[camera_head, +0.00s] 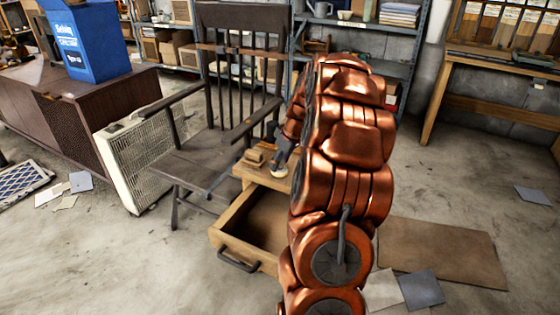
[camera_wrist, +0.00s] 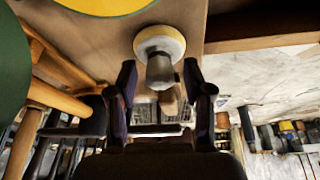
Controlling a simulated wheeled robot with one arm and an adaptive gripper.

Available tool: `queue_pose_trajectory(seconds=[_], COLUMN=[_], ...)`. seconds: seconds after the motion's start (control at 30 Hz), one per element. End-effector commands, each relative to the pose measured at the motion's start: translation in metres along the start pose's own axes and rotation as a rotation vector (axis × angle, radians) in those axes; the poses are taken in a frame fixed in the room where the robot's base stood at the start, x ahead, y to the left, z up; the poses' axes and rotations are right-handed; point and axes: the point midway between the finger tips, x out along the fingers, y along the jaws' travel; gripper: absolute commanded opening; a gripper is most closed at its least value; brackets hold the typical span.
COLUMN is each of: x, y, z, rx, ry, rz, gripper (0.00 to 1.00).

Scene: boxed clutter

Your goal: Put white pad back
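A round white pad (camera_wrist: 152,42) with a grey stem (camera_wrist: 160,72) shows in the wrist view, against a wooden surface (camera_wrist: 105,38). In the head view the pad (camera_head: 280,170) is small and pale, at the top of the wooden drawer unit (camera_head: 250,173). My gripper (camera_wrist: 159,72) has its two dark fingers apart, one on each side of the stem, with visible gaps. In the head view my gripper (camera_head: 284,150) points down at the pad. My copper arm hides the right part of the unit.
An open drawer (camera_head: 240,222) juts out at the front of the unit. A dark wooden chair (camera_head: 205,155) stands close behind it to the left. A white grille panel (camera_head: 143,160) leans further left. Flat sheets (camera_head: 440,250) lie on the floor at right.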

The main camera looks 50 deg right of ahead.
Motion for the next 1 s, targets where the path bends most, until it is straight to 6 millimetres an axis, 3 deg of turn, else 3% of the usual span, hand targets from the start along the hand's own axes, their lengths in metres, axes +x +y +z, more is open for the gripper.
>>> queue_pose_trajectory(seconds=[0.37, 0.8, 1.0], x=[-0.01, -0.091, -0.114], y=[0.0, 0.001, 0.0], z=[-0.002, -0.003, -0.002], rx=[0.0, -0.001, -0.001], ry=[0.001, 0.003, 0.001], rz=[0.0, 0.003, 0.001], gripper=[0.51, 0.51, 0.51])
